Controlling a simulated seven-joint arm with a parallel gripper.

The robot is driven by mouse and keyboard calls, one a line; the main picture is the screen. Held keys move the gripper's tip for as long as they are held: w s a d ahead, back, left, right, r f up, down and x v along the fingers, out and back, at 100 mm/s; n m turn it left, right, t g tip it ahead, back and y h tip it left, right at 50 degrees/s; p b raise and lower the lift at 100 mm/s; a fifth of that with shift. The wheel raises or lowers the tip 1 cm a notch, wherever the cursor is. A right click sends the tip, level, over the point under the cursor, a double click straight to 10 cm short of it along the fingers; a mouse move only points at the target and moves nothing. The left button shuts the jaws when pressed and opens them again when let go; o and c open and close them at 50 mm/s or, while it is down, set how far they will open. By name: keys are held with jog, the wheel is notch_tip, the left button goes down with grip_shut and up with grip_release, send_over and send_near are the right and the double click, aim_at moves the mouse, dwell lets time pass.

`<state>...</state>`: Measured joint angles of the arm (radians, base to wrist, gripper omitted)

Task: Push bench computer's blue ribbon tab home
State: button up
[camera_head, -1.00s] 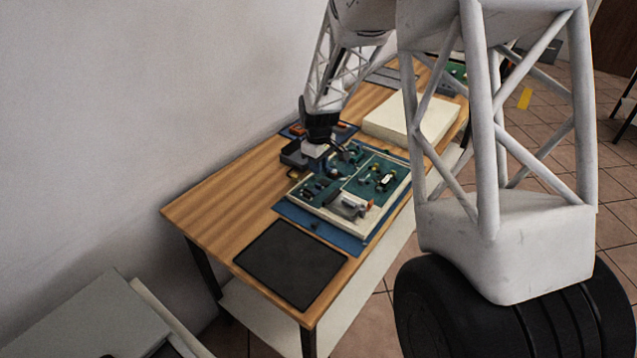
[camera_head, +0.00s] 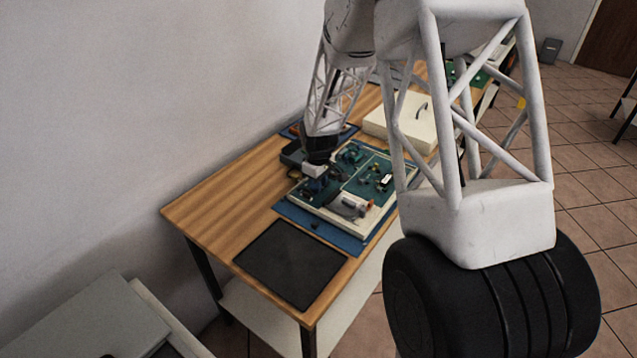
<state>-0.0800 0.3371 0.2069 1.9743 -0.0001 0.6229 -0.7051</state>
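The bench computer (camera_head: 366,172) is an opened unit with a green board in a pale frame, lying on a blue mat (camera_head: 341,240) on the wooden bench. Small dark parts and a white-and-orange part (camera_head: 352,205) sit on the board. My gripper (camera_head: 315,178) is over the left edge of the board, pointing down. Its fingertips are too small and too close to the dark parts to tell whether they are open or touching anything. I cannot make out the blue ribbon tab; the gripper may hide it.
A black pad (camera_head: 291,262) lies at the bench's near end. A dark tray (camera_head: 293,154) stands by the board's far left side. A cream lidded box (camera_head: 409,119) with a handle stands behind the board. The bench's left part (camera_head: 225,200) is clear wood.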

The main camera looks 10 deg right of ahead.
grip_shut()
jog(key=shift+s+a, duration=0.55)
grip_release()
jog(key=shift+r, duration=0.15)
